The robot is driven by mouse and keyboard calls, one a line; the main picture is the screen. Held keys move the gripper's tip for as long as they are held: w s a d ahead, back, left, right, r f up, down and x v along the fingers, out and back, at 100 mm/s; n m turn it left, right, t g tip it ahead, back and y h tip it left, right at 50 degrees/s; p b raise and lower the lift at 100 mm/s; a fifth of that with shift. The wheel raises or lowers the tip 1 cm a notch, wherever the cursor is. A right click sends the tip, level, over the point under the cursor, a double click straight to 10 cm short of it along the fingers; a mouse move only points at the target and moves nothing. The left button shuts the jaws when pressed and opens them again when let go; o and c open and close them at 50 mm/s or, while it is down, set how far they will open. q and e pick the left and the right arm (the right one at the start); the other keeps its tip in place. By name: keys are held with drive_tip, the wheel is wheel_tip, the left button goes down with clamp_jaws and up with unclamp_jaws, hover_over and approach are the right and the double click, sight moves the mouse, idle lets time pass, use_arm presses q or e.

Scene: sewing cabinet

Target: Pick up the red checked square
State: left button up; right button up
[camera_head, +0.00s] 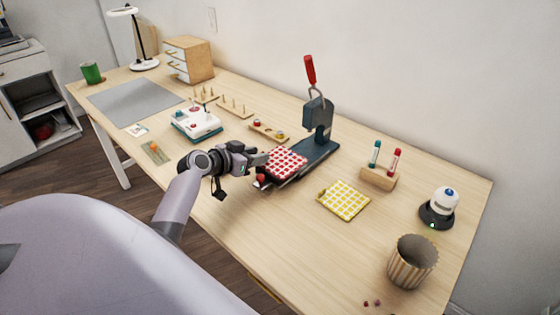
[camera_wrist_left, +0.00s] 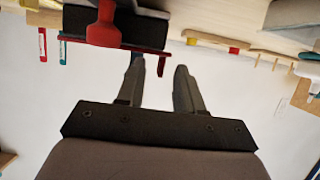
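The red checked square (camera_head: 284,162) lies on the base of the dark hand press, its red and white checks facing up. In the left wrist view its thin red edge (camera_wrist_left: 120,46) shows nearly edge-on, with one end bent over. My left gripper (camera_head: 262,158) is at the square's left corner in the head view. In the left wrist view the fingers (camera_wrist_left: 160,66) stand apart, with the bent red end seen between the fingertips. I cannot tell whether either finger touches it. My right gripper is not in view.
The press (camera_head: 318,125) with its raised red handle stands behind the square; a red knob (camera_wrist_left: 104,25) is at its front. A yellow checked square (camera_head: 344,200) lies to the right.

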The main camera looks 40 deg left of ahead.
use_arm(q)
clamp_jaws()
drive_tip(key=shift+r, duration=0.15)
